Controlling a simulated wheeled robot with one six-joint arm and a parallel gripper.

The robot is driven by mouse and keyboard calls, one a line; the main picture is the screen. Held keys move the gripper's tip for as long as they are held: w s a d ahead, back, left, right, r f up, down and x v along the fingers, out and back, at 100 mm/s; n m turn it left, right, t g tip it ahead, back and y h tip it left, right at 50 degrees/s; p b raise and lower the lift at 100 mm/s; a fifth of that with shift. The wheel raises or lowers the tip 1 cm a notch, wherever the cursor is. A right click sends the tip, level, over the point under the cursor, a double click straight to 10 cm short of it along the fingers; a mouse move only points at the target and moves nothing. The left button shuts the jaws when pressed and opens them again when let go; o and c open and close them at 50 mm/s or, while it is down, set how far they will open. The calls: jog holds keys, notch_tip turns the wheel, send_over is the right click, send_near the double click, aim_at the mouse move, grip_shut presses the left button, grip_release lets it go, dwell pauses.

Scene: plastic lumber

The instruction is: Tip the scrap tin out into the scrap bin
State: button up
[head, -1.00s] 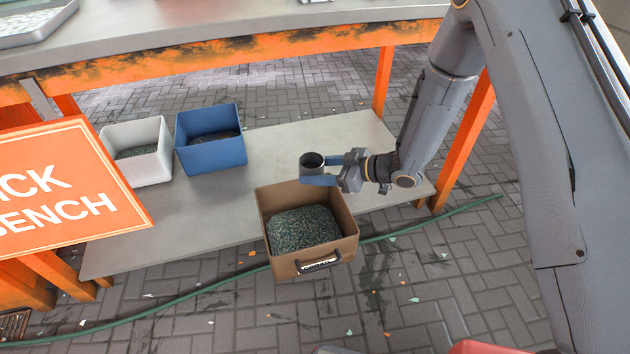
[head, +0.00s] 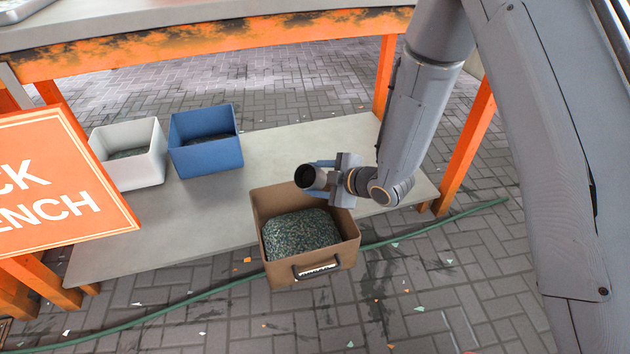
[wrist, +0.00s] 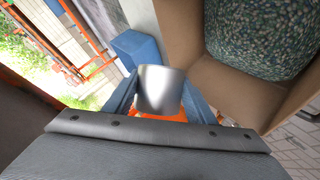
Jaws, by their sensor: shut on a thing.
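The scrap tin is a small grey metal cup (wrist: 161,90), held between the blue fingers of my gripper (wrist: 158,98) in the wrist view. In the head view the tin (head: 305,177) is tilted, its dark mouth facing left and toward the camera. My gripper (head: 318,178) is shut on it, just above the back rim of a brown bin (head: 334,258). The brown bin holds a heap of green-grey flakes and has a labelled handle on its front. I cannot see what is inside the tin, and no flakes are seen falling.
A blue bin (head: 207,157) and a white bin (head: 137,172) stand on the low grey shelf (head: 200,212) to the left. An orange sign (head: 62,180) blocks the left side. A green hose (head: 180,300) crosses the paved floor, with scattered flakes.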

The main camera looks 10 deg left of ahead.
jog(key=shift+f+n+t+h+b, duration=0.5)
jog(key=shift+n+t+b, duration=0.3)
jog(key=shift+b, duration=0.3)
jog(key=n+t, duration=0.1)
jog(key=s+n+t+h+b, duration=0.1)
jog(key=n+t, duration=0.1)
jog(key=shift+a, duration=0.35)
jog(key=shift+s+a+r+n+t+b, duration=0.15)
jog(key=shift+s+n+t+b, duration=0.15)
jog(key=shift+n+t, duration=0.25)
jog(key=shift+s+a+r+n+t+b, duration=0.15)
jog(key=shift+s+n+t, duration=0.15)
jog(key=shift+n+t, duration=0.25)
jog(key=shift+o, duration=0.2)
jog(key=shift+s+r+n+t, duration=0.25)
jog(key=shift+n+t, duration=0.15)
jog(key=shift+n, duration=0.3)
